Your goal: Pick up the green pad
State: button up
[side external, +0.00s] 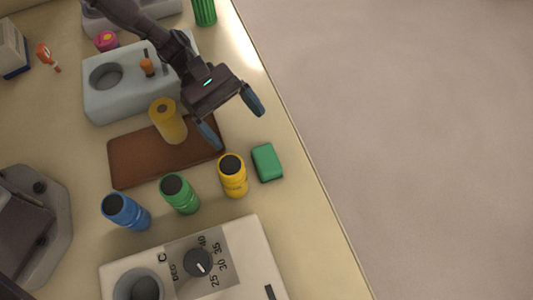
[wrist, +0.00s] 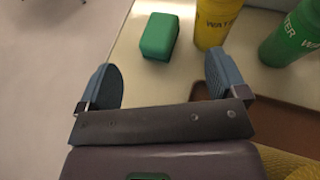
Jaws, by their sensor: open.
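The green pad (side external: 267,163) is a small rounded block lying on the table near its right edge, just right of the yellow bottle. It also shows in the wrist view (wrist: 160,36), ahead of my gripper and between the lines of its two fingers. My gripper (side external: 232,118) is open and empty, with blue-grey fingertips spread apart. It is above the table by the brown board, apart from the pad. In the wrist view the open fingers (wrist: 165,88) frame bare table short of the pad. Nothing hides the pad.
A yellow bottle (side external: 232,176) stands close beside the pad, with a green bottle (side external: 180,194) and a blue bottle (side external: 126,212) further left. A brown board (side external: 135,160) bears a yellow roll (side external: 167,121). A dial device (side external: 245,250) is in front. The floor lies beyond the table's right edge.

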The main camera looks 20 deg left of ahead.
aim_at(266, 157)
jog(key=shift+d+f, duration=0.15)
jog(key=shift+f, duration=0.4)
jog(key=shift+s+d+f, duration=0.15)
jog(key=shift+s+d, duration=0.05)
jog(key=shift+d, duration=0.1)
jog(key=x, duration=0.6)
jog(key=shift+d+r, duration=0.3)
jog(key=shift+d, duration=0.15)
jog(key=shift+w, duration=0.1)
jog(key=c, duration=1.3)
